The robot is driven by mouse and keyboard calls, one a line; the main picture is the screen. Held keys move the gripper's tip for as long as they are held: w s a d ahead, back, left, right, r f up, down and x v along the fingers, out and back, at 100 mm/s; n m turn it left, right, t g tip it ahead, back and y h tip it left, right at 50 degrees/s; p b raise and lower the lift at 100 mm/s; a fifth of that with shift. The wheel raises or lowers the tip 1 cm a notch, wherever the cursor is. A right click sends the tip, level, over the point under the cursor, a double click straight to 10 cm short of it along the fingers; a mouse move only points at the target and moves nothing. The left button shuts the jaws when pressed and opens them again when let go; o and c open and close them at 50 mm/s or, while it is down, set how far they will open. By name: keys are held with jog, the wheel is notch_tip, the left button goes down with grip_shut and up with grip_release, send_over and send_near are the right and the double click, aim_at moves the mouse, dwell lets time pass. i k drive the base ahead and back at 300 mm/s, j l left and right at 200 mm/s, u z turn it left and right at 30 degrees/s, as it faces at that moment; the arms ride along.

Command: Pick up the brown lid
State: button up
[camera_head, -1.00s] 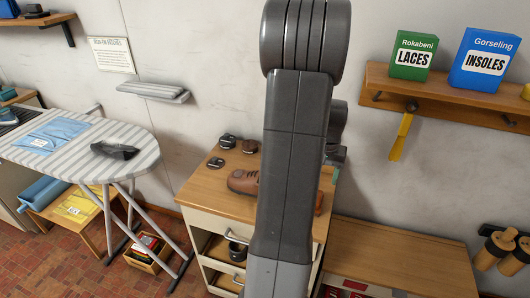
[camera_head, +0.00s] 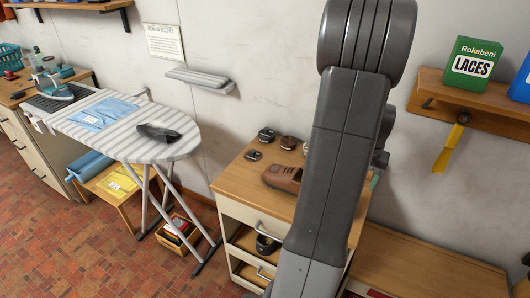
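A small round brown item (camera_head: 289,142), which looks like the brown lid, lies on the wooden top of a cabinet (camera_head: 240,183) near the wall. Small black round items (camera_head: 266,134) lie to its left, one at the back and one in front (camera_head: 253,156). A brown shoe (camera_head: 283,178) stands in front of them, partly covered by my arm. My arm rises through the right half of the view and hides the right part of the cabinet top. Part of my wrist (camera_head: 381,158) shows behind the arm, apart from the brown lid; my fingertips cannot be made out.
The cabinet's drawers are pulled out, with a dark round item (camera_head: 267,245) in one. An ironing board (camera_head: 130,138) stands to the left, with a small crate (camera_head: 178,232) below. A wall shelf (camera_head: 470,108) and a low wooden bench (camera_head: 430,262) are at right. Floor at left is open.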

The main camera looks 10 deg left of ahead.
aim_at(253, 155)
jog(key=i+j+u, duration=0.15)
jog(key=u, duration=0.2)
jog(key=i+j+u, duration=0.2)
jog(key=j+u, duration=0.15)
jog(key=i+j+u, duration=0.2)
jog(key=u, duration=0.2)
